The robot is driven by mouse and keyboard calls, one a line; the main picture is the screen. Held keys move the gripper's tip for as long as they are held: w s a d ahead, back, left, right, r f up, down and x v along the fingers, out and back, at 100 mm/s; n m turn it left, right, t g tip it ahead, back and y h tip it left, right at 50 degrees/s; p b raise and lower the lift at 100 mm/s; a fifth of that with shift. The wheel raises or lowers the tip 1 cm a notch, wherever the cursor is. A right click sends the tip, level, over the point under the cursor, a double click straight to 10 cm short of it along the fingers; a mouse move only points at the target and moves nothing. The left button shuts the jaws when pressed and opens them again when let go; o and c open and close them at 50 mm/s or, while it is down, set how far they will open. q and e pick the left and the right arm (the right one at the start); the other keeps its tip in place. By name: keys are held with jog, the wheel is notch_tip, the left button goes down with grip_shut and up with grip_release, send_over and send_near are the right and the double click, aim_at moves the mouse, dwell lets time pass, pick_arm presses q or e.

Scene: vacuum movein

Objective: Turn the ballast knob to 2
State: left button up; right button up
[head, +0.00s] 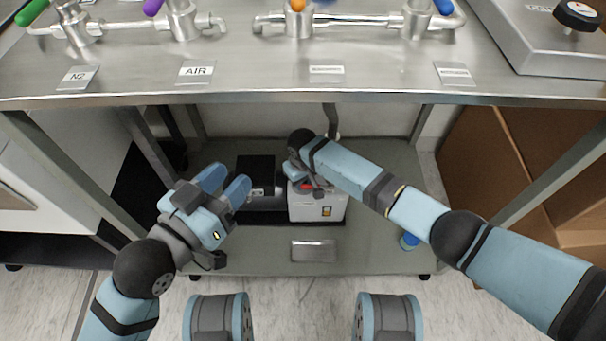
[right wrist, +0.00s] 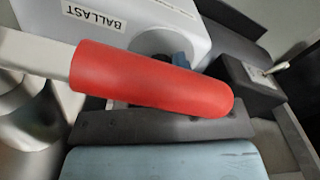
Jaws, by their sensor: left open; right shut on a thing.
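The pump (head: 318,207) is a pale box on the lower shelf with a black motor (head: 256,172) to its left. In the right wrist view, a BALLAST label (right wrist: 118,14) sits beside the round pale base of the ballast knob (right wrist: 150,42). A red handle (right wrist: 150,82) crosses in front and hides most of the knob and its number marks. My right gripper (head: 296,172) is at the pump's top left, shut on the ballast knob, its grip largely covered. My left gripper (head: 224,183) is open and empty, left of the motor.
The steel tabletop (head: 240,80) with its valves overhangs the shelf (head: 265,250). A small metal plate (head: 314,250) lies on the shelf in front of the pump. Table legs stand on both sides. Cardboard boxes (head: 485,150) are at the right.

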jog(key=shift+r+m+p, duration=0.45)
jog(key=shift+m+p, duration=0.05)
jog(key=shift+p, duration=0.1)
jog(key=shift+f+m+p, duration=0.25)
jog(key=shift+m+p, duration=0.55)
pick_arm(q)
jog(key=r, duration=0.1)
jog(key=r+n, duration=0.1)
jog(key=r+t, duration=0.1)
jog(key=r, duration=0.1)
jog(key=shift+s+d, duration=0.15)
jog(key=shift+s, duration=0.15)
pick_arm(e)
jog(key=shift+f, duration=0.2)
jog(key=o, duration=0.9)
jog(key=shift+o, duration=0.2)
pick_arm(q)
jog(key=shift+r, duration=0.1)
pick_arm(e)
jog(key=shift+r, duration=0.15)
